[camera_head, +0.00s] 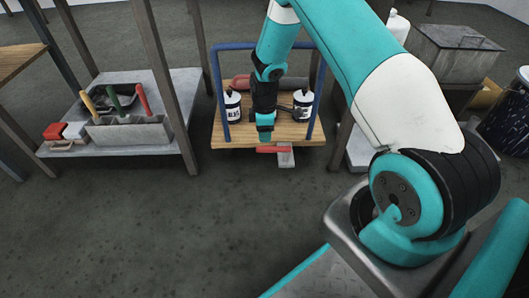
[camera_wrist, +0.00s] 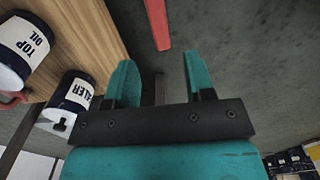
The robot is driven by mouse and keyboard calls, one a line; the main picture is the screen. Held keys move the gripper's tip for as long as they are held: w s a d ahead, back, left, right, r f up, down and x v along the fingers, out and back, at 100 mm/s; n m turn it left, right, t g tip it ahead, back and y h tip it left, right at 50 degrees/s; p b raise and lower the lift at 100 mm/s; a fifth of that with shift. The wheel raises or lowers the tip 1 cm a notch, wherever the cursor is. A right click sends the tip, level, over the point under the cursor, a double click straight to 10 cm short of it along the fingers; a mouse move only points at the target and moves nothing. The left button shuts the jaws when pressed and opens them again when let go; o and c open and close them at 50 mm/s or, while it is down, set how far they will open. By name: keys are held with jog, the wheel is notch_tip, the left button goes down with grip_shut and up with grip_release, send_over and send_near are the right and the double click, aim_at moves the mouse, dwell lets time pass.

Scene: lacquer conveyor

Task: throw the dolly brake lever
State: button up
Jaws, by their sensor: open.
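The dolly (camera_head: 232,140) has a wooden deck and a blue tube frame. Its brake lever (camera_head: 272,150) is a red bar at the front edge beside a grey plate (camera_head: 286,160). In the wrist view the red lever (camera_wrist: 157,22) shows at the top, its end beyond my fingertips and roughly in line with the gap between them. My gripper (camera_wrist: 156,68) is open and empty, with two teal fingers. In the head view my gripper (camera_head: 265,136) hangs over the dolly's front edge, just above the lever. I cannot tell the exact distance between them.
Two labelled cans stand on the deck, one left (camera_head: 232,106) and one right (camera_head: 303,105) of my arm. A grey shelf (camera_head: 75,150) with a tool holder (camera_head: 130,130) stands left. The floor in front of the dolly is clear.

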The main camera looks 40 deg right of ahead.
aim_at(264, 148)
notch_tip(264, 148, down, 7)
jog(key=b, duration=0.3)
jog(key=shift+f, duration=0.1)
grip_shut()
